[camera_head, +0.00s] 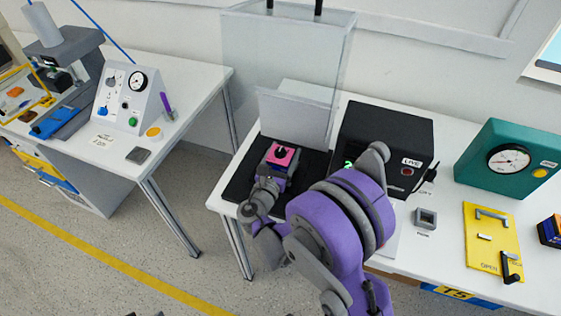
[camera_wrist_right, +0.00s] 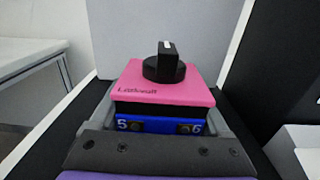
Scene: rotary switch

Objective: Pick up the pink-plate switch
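The pink-plate switch (camera_head: 284,154) sits over the black mat on the right-hand table. It has a pink top with a black knob, and the wrist view shows the same switch (camera_wrist_right: 150,90) upright, with a blue front marked 5 and 6. My right gripper (camera_head: 277,171) reaches it from the front. In the wrist view the grey fingers of my right gripper (camera_wrist_right: 166,118) lie along both sides of the switch, very close to it. I cannot tell whether they press on it. The switch's underside is hidden. My left gripper is not in view.
A grey panel (camera_head: 297,116) stands behind the switch, by a clear enclosure (camera_head: 285,55). A black LIVE box (camera_head: 387,140) stands close on the right. A teal gauge box (camera_head: 512,160) and yellow plate (camera_head: 487,241) are farther right. My right arm hides the table front.

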